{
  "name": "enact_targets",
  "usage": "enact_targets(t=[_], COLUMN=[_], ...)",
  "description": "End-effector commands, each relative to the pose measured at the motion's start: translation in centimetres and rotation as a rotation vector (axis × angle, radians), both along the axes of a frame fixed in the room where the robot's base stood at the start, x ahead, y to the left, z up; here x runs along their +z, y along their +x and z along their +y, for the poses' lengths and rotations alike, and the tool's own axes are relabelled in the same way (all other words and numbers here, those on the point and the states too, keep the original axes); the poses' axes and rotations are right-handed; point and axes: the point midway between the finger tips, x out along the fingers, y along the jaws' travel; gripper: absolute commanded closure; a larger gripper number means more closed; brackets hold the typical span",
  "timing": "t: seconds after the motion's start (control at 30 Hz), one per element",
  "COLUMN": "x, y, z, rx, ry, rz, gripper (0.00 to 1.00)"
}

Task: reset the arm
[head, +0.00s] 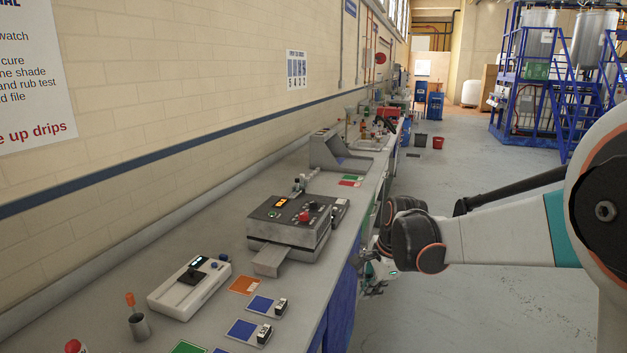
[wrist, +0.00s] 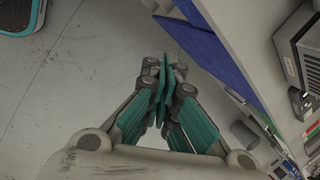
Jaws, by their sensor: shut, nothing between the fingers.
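My arm reaches in from the right in the head view, with its wrist beside the long grey bench (head: 225,207). My gripper (head: 374,285) hangs low off the bench's front edge, partly hidden behind the wrist. In the wrist view my gripper (wrist: 166,75) shows its teal fingers closed together, with nothing between them. It is over the grey floor (wrist: 85,75), next to the blue front of the bench (wrist: 215,50).
A grey stand (head: 338,155) is farther back. The aisle floor (head: 470,180) is clear. Blue stairs (head: 577,115) stand far right.

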Motion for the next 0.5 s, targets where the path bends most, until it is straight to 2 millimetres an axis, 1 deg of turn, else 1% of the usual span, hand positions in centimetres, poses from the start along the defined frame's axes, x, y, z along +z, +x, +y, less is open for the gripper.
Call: enact_targets(t=[0.03, 0.2, 0.27, 0.3, 0.5], x=[1.3, 4.6, 5.5, 6.1, 8.3], y=[-1.3, -5.4, -6.9, -7.9, -13.0], z=[-0.3, -1.3, -1.7, -1.9, -3.0], rx=[0.046, 0.224, 0.287, 0.329, 0.538], ry=[-0.019, -0.097, -0.127, -0.147, -0.259], rz=[-0.024, -0.107, -0.135, -0.153, -0.238], gripper=[1.00, 1.00, 1.00, 1.00, 1.00])
